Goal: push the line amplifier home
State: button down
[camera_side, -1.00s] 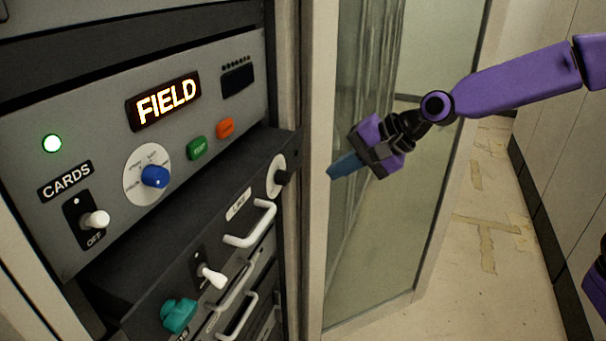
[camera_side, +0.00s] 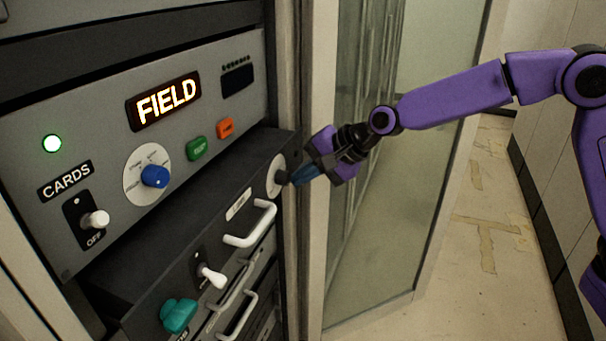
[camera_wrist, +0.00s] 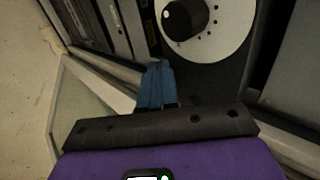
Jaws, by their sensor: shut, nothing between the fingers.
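The line amplifier (camera_side: 170,262) is the dark drawer-like unit below the FIELD panel. It stands out from the rack, with its top showing. Its front has a label, a white handle (camera_side: 251,226), a white toggle switch (camera_side: 211,276), a teal connector (camera_side: 178,315) and a black knob on a white dial (camera_side: 276,176). The knob (camera_wrist: 184,20) and dial also show at the top of the wrist view. My gripper (camera_side: 298,178) is at the right end of the front, close beside the knob. Its blue fingers (camera_wrist: 160,72) are together and empty. I cannot tell whether they touch the knob.
Above is the grey panel with the lit FIELD display (camera_side: 165,103), a blue knob (camera_side: 154,177), green and orange buttons and a CARDS switch (camera_side: 94,219). More handled units sit below. A glass door (camera_side: 380,240) stands right of the rack; floor beyond is clear.

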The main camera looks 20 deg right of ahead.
aim_at(288, 165)
jog(key=w+a, duration=0.6)
jog(key=shift+r, duration=0.1)
dwell(0.3)
jog(key=shift+s, duration=0.1)
dwell(0.3)
jog(key=s+d, duration=0.2)
jog(key=d, duration=0.1)
jog(key=shift+s, duration=0.35)
jog(key=v, duration=1)
